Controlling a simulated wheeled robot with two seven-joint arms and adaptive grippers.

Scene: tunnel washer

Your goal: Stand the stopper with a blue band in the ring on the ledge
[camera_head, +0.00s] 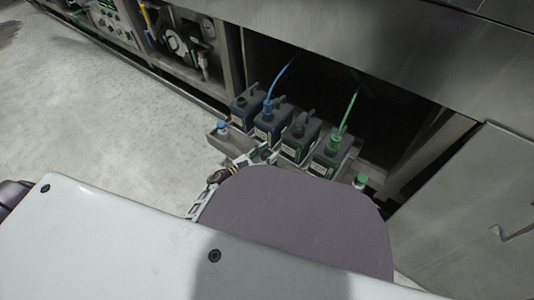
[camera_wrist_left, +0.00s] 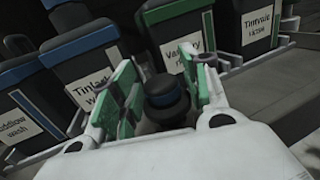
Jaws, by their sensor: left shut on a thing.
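My left gripper (camera_head: 262,154) is at the front of the ledge (camera_head: 214,138), before the middle canisters. In the left wrist view its green-padded fingers (camera_wrist_left: 165,92) are shut on a black stopper with a blue band (camera_wrist_left: 163,97), which sits between them and looks roughly upright. The stopper's lower end is hidden by the gripper body. I cannot make out the ring in either view. My right gripper is not in view.
Several dark canisters stand in a row on the ledge, two with blue trim (camera_head: 269,127) and two with green (camera_head: 331,157). A small blue-topped item (camera_head: 222,127) stands at the ledge's left end, a green-topped one (camera_head: 360,181) at its right.

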